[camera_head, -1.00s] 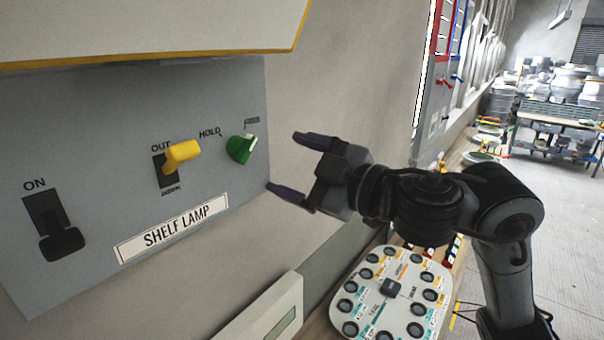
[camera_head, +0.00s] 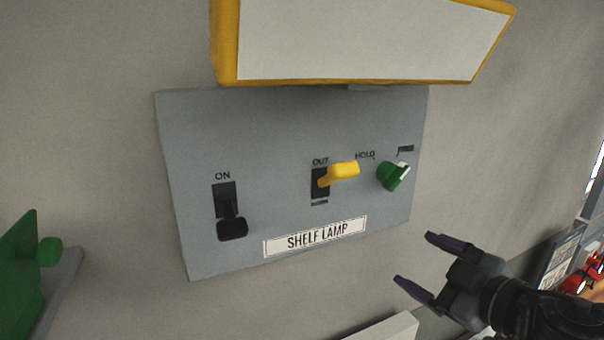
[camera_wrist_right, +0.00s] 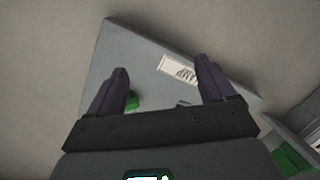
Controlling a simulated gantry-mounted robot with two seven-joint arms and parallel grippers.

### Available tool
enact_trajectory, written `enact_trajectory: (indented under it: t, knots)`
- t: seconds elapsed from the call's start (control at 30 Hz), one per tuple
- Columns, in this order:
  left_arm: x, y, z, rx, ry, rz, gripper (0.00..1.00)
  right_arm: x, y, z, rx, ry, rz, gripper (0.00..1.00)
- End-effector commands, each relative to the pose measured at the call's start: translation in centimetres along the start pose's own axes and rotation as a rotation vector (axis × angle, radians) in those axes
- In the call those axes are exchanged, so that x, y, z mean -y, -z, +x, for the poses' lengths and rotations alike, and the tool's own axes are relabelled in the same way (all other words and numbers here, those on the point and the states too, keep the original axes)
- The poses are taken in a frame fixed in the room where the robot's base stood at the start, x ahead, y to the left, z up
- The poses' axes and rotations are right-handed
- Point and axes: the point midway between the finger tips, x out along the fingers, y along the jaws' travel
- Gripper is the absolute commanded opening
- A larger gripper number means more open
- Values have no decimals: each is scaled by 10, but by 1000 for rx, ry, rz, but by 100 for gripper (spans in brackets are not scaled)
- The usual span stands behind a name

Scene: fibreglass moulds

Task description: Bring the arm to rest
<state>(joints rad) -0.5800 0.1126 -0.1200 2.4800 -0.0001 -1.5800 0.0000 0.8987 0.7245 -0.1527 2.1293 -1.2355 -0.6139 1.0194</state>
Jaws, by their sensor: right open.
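My right gripper (camera_head: 418,262) is open and empty, at the lower right of the grey shelf lamp panel (camera_head: 275,130) in the head view. Its fingers point left and stand apart from the panel's controls. In the right wrist view the open fingers (camera_wrist_right: 160,88) frame the panel (camera_wrist_right: 140,60), with part of the green knob (camera_wrist_right: 132,100) beside the left finger. The panel carries a black lever (camera_head: 232,228) under ON, a yellow lever (camera_head: 340,174) under OUT, and a green knob (camera_head: 392,176) by HOLD. My left gripper is not in view.
A yellow-edged white board (camera_head: 360,40) juts out above the panel. A green part with a knob (camera_head: 48,250) stands at the far left. A pale box (camera_head: 392,328) is at the bottom, and red items (camera_head: 590,272) are at the lower right. The wall beside the panel is bare.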

Motion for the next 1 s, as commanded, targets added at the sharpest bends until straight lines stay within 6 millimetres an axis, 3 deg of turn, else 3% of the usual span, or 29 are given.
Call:
enact_trajectory:
  t: [0.03, 0.2, 0.37, 0.5, 0.7, 0.9, 1.0]
  knots:
    - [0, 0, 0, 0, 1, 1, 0, 30, -25, 12, 33, 61, 39, 83]
    - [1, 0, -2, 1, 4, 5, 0, 134, -89, 32, 102, 230, 200, 83]
    - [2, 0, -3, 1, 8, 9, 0, 221, -132, 30, 160, 303, 390, 83]
    - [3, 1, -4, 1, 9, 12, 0, 284, -164, 16, 231, 308, 545, 83]
    - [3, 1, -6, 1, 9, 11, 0, 352, -211, -23, 399, 237, 742, 83]
    - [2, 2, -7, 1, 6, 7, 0, 391, -257, -78, 640, 132, 864, 83]
    - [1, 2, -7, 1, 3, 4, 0, 400, -277, -110, 781, 83, 900, 83]
